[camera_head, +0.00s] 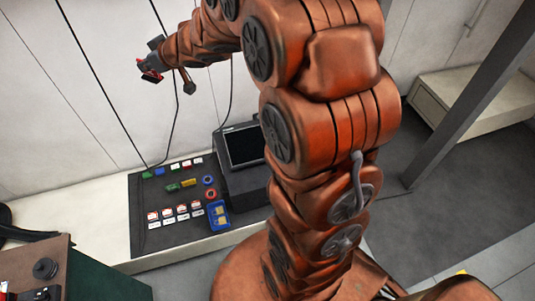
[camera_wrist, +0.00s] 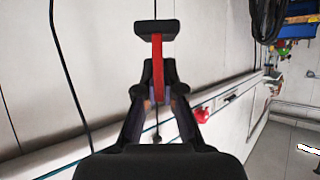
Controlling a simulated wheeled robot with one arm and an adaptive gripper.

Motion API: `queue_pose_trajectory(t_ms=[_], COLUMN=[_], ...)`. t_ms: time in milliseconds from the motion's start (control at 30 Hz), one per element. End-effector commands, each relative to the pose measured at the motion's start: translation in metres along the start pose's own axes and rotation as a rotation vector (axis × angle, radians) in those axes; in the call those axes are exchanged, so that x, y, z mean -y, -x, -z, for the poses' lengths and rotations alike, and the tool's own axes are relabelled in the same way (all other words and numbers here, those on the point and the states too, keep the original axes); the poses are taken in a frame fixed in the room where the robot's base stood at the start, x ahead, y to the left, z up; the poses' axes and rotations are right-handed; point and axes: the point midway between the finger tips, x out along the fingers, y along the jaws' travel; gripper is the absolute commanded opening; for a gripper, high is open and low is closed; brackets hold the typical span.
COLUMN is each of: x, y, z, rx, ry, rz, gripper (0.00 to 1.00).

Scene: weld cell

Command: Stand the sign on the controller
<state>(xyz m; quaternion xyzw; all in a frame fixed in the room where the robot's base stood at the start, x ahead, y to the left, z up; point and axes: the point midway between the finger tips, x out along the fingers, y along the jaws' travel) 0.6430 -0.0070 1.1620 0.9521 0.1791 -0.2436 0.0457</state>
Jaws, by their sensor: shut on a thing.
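My gripper (camera_head: 152,66) is raised at the upper left of the head view, in front of the pale wall panels and well above the bench. In the wrist view my gripper (camera_wrist: 159,80) is shut on the sign (camera_wrist: 156,60), which shows as a narrow red strip with a black bar across its far end. The sign's face cannot be made out. In the head view the sign (camera_head: 149,75) is a small red and dark shape at the fingertips. The controller (camera_head: 226,182), seemingly the black box with a dark screen, stands on the bench, apart from the sign and partly behind my arm.
Left of the controller, a dark mat (camera_head: 145,213) holds small coloured blocks, rings and several red-and-white cards. A blue tray (camera_head: 216,227) sits near its front edge. A black cable (camera_head: 178,105) hangs down the wall. A grey post (camera_head: 470,100) stands at right.

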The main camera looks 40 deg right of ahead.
Motion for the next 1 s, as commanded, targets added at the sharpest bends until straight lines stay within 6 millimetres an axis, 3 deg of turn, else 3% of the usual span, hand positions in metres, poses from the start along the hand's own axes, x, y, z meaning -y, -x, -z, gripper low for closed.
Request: queue_pose_trajectory(t_ms=[33, 500, 1000], x=[-0.006, -0.024, -0.010], y=[-0.013, -0.059, -0.077], z=[-0.030, -0.208, -0.407], rx=[0.004, 0.003, 0.002], ry=[0.008, 0.137, 0.278], rz=[0.018, 0.258, 0.512], gripper=[0.00, 0.00, 0.00])
